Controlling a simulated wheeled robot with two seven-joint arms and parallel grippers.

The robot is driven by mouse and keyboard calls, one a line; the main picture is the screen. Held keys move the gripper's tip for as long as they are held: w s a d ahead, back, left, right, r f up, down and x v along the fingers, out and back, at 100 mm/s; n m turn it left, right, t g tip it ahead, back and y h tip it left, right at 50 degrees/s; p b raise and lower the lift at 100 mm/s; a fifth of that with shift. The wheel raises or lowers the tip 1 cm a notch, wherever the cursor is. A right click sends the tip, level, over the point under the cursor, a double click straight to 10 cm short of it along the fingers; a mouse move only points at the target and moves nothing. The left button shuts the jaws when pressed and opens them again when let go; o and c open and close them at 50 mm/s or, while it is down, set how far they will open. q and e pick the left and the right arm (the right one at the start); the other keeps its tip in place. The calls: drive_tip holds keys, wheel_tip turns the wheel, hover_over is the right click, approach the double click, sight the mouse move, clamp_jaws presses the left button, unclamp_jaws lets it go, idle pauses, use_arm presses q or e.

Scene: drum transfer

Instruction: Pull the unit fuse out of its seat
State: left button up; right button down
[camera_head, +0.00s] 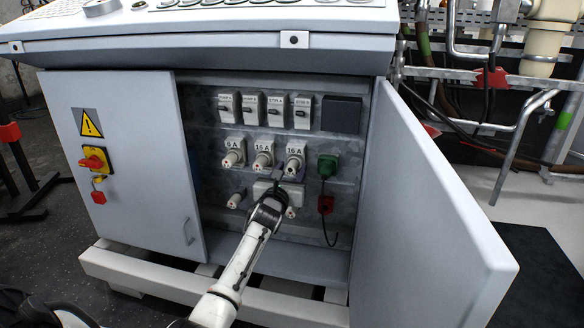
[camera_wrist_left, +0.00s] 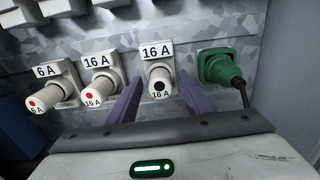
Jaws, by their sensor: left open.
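Three white fuses sit in a row of seats in the cabinet: a 6 A fuse (camera_head: 233,158) (camera_wrist_left: 42,101), a middle 16 A fuse (camera_head: 263,160) (camera_wrist_left: 97,90) and a right 16 A fuse (camera_head: 293,163) (camera_wrist_left: 160,84). The first two have red end dots; the right one has a black dot. Which one is called the unit fuse I cannot read. My left gripper (camera_head: 287,176) is open in front of the right 16 A fuse. In the left wrist view its purple fingers (camera_wrist_left: 160,97) stand on either side of that fuse, with gaps visible. My right gripper is not in view.
A green plug (camera_head: 327,166) (camera_wrist_left: 219,68) with a cable is just right of the fuse. Breakers (camera_head: 264,106) are above; white fuse-like parts (camera_head: 236,199) and a red socket (camera_head: 326,204) are lower. The open door (camera_head: 430,215) bounds the right, the closed door (camera_head: 140,170) the left.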

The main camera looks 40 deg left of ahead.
sight(290, 172)
use_arm(q)
clamp_jaws()
drive_tip(key=shift+s+d+p, duration=0.2)
drive_tip(key=shift+s+p, duration=0.1)
drive_tip(key=shift+p, duration=0.05)
drive_tip(key=shift+p+v, duration=1.65)
drive_tip(key=shift+v, duration=1)
